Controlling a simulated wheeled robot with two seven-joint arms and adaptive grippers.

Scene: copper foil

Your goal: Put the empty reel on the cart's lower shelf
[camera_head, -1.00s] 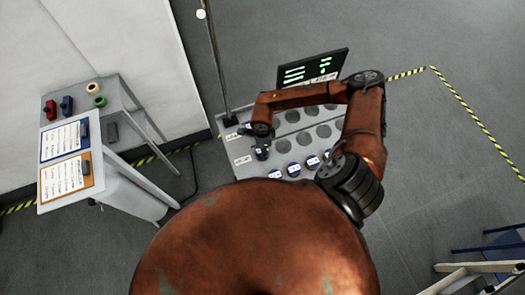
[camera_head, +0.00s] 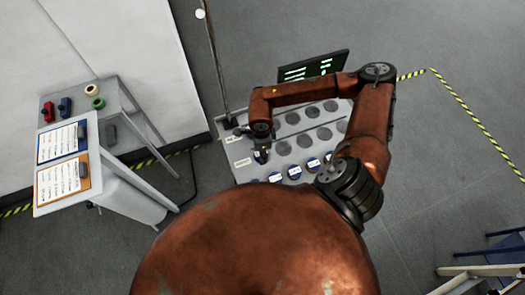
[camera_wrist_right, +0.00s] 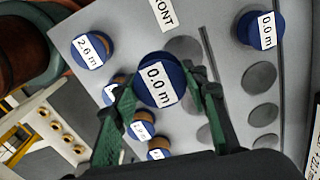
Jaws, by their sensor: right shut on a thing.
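My right gripper (camera_head: 262,153) is over the left part of the grey board with round recesses (camera_head: 243,172). In the right wrist view its green fingers (camera_wrist_right: 160,95) are shut on a blue-topped reel (camera_wrist_right: 158,84) labelled "0.0 m". I cannot tell whether this reel is clear of the board. Another blue reel labelled "0.0 m" (camera_wrist_right: 264,30) sits apart on the board. A reel labelled "2.6 m" (camera_wrist_right: 92,50) and several others stand nearby. A blue-framed structure at the lower right (camera_head: 490,248) may be the cart; its lower shelf cannot be made out. My left gripper is out of view.
A dark screen (camera_head: 312,66) stands behind the board, and a thin pole (camera_head: 214,60) rises at its left corner. A grey side table (camera_head: 110,90) with clipboards stands at the left. Open floor (camera_head: 440,150) lies right of the board, with yellow-black tape.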

